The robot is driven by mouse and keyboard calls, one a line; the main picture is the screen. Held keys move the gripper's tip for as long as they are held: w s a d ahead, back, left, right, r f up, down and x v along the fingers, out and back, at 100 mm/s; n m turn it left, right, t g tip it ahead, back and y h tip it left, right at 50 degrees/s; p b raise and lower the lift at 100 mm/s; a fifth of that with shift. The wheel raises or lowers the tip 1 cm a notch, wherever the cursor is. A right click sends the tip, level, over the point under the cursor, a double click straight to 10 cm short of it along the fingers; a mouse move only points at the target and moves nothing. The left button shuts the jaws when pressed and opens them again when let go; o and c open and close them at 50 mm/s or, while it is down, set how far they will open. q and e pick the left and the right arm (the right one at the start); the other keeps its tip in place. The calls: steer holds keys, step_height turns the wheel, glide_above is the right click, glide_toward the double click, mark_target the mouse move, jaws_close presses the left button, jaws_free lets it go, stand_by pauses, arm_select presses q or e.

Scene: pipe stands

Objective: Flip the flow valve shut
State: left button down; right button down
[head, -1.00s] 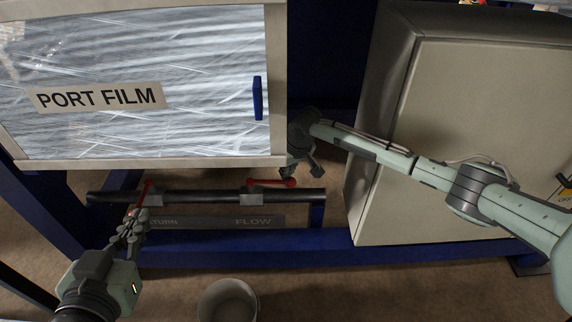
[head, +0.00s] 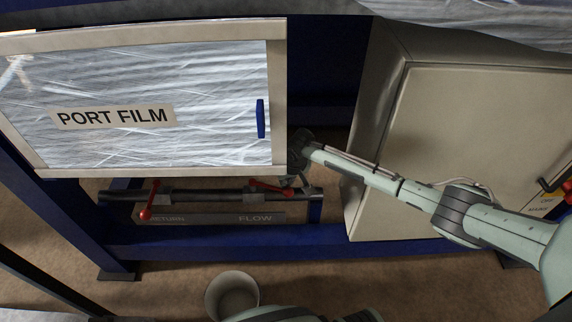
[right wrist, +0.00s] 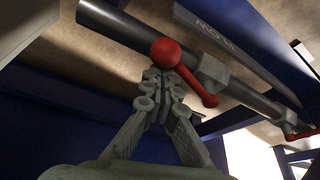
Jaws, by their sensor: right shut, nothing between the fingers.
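The flow valve's red lever (head: 268,186) sits on the dark pipe (head: 215,196) above the FLOW label (head: 255,218). It lies roughly along the pipe, its knob end to the right. In the right wrist view the red knob (right wrist: 165,52) is just beyond my fingertips. My right gripper (head: 301,181) is at the lever's knob end, below the film panel's corner; its fingers (right wrist: 155,78) are together and empty. I cannot tell whether they touch the knob. My left gripper is out of view.
The return valve's red lever (head: 149,201) hangs down across the pipe at left. The PORT FILM panel (head: 279,100) is just above the pipe. A grey cabinet (head: 450,130) stands at right. A blue beam (head: 200,244) runs below, with a bucket (head: 232,295) in front.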

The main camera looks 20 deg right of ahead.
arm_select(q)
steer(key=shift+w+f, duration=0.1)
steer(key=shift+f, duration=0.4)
arm_select(e)
steer(key=shift+s, duration=0.15)
steer(key=v, duration=0.7)
steer(key=shift+r, duration=0.2)
